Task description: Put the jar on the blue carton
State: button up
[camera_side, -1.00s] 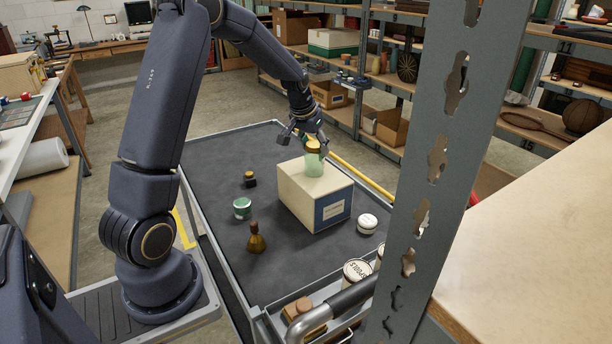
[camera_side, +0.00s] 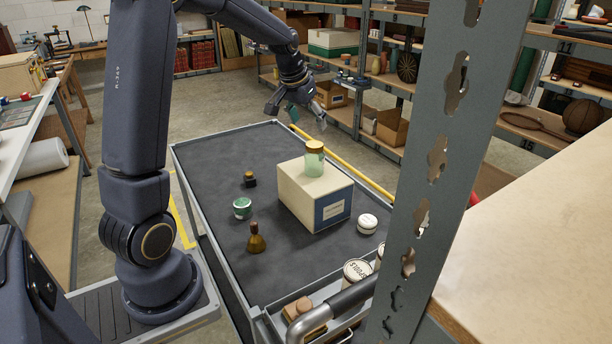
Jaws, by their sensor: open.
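The jar (camera_side: 314,160) is pale green glass with a brown-gold lid. It stands upright on top of the carton (camera_side: 296,190), near its far right part. The carton is cream with a blue end panel and a white label, and sits on the dark cart top. My gripper (camera_side: 296,122) is open and empty. It is above and behind the jar, up and to the left in the picture, clear of it.
On the cart (camera_side: 212,164) stand a small dark bottle (camera_side: 249,180), a green tin (camera_side: 242,208), a brown flask (camera_side: 256,240) and a white round tin (camera_side: 367,223). A grey perforated post (camera_side: 432,150) blocks part of the view. The cart's left far area is clear.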

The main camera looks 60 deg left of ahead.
jog(key=s+d+r+m, duration=0.1)
jog(key=s+d+r, duration=0.25)
jog(key=d, duration=0.25)
jog(key=s+d+r+m, duration=0.1)
jog(key=s+d+r, duration=0.25)
jog(key=d, duration=0.25)
jog(key=s+d+f+m+h, duration=0.1)
jog(key=s+d, duration=0.4)
jog(key=s, duration=0.2)
jog(key=s+d+f+m+t, duration=0.1)
jog(key=s+d+f, duration=0.1)
jog(key=s+d, duration=0.2)
jog(key=s, duration=0.3)
jog(key=shift+s+d+m+h, duration=0.3)
jog(key=shift+s+d+h, duration=0.05)
jog(key=shift+s+h, duration=0.05)
